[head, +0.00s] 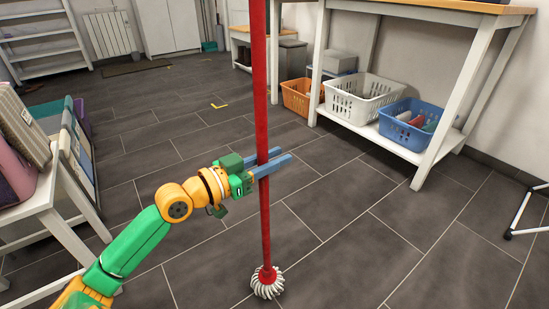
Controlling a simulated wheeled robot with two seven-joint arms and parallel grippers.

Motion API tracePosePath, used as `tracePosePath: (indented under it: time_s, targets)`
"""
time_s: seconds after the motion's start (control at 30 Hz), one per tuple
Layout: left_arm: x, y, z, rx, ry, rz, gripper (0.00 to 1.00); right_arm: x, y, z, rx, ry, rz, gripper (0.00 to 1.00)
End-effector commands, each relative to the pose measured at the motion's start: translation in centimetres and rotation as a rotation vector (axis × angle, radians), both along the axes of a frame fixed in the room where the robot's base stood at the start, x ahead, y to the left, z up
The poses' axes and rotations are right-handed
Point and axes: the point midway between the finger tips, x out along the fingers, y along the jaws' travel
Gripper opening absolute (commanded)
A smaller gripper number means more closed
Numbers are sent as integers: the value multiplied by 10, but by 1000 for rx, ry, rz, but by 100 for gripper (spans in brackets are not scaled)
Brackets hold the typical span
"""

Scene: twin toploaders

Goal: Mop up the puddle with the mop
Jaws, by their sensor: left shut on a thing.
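The mop stands nearly upright in the middle of the head view, with a long red pole (264,215) and a white stringy head (267,284) down at the dark tiled floor. My left gripper (273,165) is shut on the red pole, well above the mop head. The top of the pole runs out of the picture. I cannot make out the puddle on the visible floor. My right gripper is not in view.
A black-footed metal leg (522,212) is at far right. Floor between is clear.

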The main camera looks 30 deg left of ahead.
Motion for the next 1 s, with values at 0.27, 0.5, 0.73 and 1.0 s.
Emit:
tracePosePath:
  time_s: [0.27, 0.5, 0.73, 1.0]
  targets:
    - [0, 0, 47, 1, -3, 0, 0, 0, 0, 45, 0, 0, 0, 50]
    - [0, 0, 80, 0, -2, 0, 0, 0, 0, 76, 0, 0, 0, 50]
    - [0, 0, 94, 1, -3, 0, 0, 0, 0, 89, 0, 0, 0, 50]
    - [-2, -2, 88, -1, 0, -8, 0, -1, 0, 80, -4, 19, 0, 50]
